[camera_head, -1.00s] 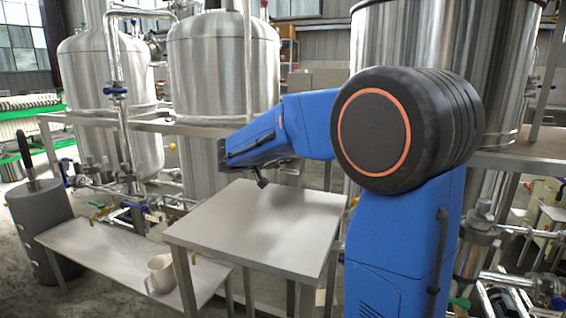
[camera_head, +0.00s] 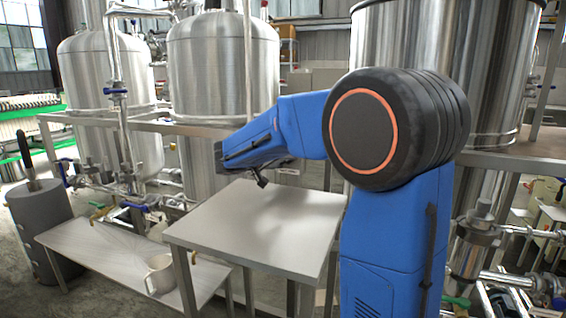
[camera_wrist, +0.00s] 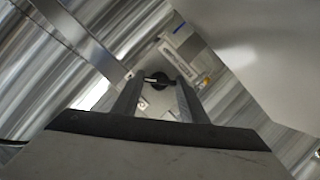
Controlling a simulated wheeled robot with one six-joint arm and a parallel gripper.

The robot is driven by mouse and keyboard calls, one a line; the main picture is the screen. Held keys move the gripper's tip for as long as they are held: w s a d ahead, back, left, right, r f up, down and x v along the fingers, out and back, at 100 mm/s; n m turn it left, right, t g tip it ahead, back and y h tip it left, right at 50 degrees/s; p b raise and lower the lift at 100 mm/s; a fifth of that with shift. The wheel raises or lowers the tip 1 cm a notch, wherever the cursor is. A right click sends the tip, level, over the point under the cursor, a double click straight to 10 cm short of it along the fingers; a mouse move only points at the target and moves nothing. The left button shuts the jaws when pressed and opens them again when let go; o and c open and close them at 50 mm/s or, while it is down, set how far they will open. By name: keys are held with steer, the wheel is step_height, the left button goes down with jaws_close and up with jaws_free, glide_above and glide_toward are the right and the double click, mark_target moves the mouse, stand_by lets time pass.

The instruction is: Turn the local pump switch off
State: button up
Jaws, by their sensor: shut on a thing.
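The pump switch shows in the wrist view as a dark round knob (camera_wrist: 158,79) with a pale bar across it, on a light grey box face. My gripper (camera_wrist: 159,78) has one finger on each side of the knob and is closed on it. The fingers hide part of the knob's sides, and I cannot read its on or off position. In the head view my blue forearm reaches left over the far edge of the steel table (camera_head: 250,225). The switch cannot be made out there.
Steel tanks (camera_head: 222,70), pipes and a frame rail stand behind. A labelled panel (camera_wrist: 187,48) lies close to the switch. The table top is bare.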

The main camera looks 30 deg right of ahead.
steer(key=n+h, duration=0.1)
steer(key=n, duration=0.1)
steer(key=n+h, duration=0.1)
steer(key=n, duration=0.1)
steer(key=shift+w+a+f+g, duration=0.1)
steer(key=shift+f+g, duration=0.1)
steer(key=shift+g, duration=0.2)
steer(key=n+h, duration=0.2)
steer(key=n, duration=0.2)
steer(key=shift+f, duration=0.15)
steer(key=shift+n, duration=0.3)
steer(key=o, duration=1)
steer(key=shift+o, duration=0.2)
steer(key=v, duration=1.7)
steer(key=shift+a+f, duration=0.1)
steer(key=shift+a, duration=0.2)
